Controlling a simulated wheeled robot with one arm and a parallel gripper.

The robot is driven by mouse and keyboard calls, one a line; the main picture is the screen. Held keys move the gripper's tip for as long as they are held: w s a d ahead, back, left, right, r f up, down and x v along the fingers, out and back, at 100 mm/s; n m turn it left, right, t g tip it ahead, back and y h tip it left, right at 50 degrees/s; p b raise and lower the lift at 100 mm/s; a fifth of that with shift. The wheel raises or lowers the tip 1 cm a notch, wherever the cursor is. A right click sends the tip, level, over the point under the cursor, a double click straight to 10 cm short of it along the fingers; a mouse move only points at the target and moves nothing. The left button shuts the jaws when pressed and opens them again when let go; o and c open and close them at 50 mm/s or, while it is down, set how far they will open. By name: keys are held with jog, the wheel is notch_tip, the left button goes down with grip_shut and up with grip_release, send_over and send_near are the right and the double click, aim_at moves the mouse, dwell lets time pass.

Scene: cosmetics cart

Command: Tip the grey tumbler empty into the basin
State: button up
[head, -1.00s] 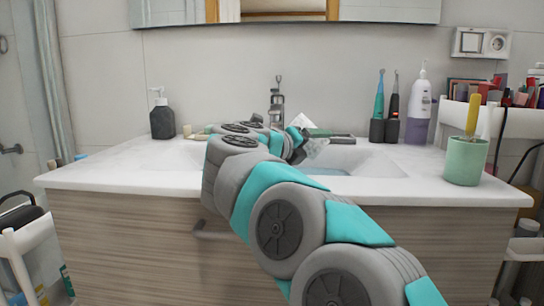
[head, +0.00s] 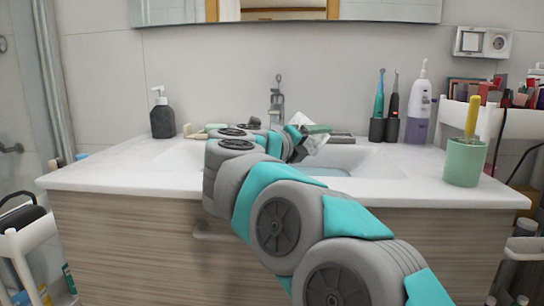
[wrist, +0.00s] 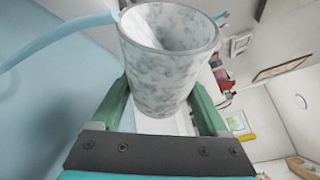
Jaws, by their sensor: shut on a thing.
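The grey mottled tumbler (wrist: 170,72) is between the two green fingers of my gripper (wrist: 165,110), which is shut on it. In the wrist view its rim faces the top and its mouth is open to the camera. A light-blue curved band (wrist: 55,42), which looks like a stream of water, runs from its rim to the left edge. In the head view the tumbler (head: 315,141) is tilted over the white basin (head: 375,168), partly hidden by my gripper. Pale blue shows in the basin. How much is left inside the tumbler is unclear.
The tap (head: 277,100) stands behind the basin. A dark soap dispenser (head: 162,118) is at the left. Electric toothbrushes (head: 378,118) and a white-and-purple bottle (head: 418,110) stand at the back right. A green cup (head: 465,162) with a yellow-handled item is near the right edge.

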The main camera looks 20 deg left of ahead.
aim_at(306, 118)
jog(key=shift+r+n+t+h+p, duration=0.45)
jog(key=shift+r+n+p, duration=0.7)
jog(key=shift+p, duration=0.45)
dwell(0.4)
jog(key=shift+a+r+n+t+p, duration=0.25)
jog(key=shift+a+r+n+p, duration=0.2)
jog(key=shift+a+n+p, duration=0.35)
dwell(0.4)
jog(key=shift+a+r+n+t, duration=0.2)
jog(key=shift+r+n+t, duration=0.15)
jog(key=shift+n, duration=0.35)
jog(key=shift+a+r+n+t, duration=0.25)
jog(key=shift+r+n, duration=0.2)
jog(key=shift+n, duration=0.2)
dwell(0.4)
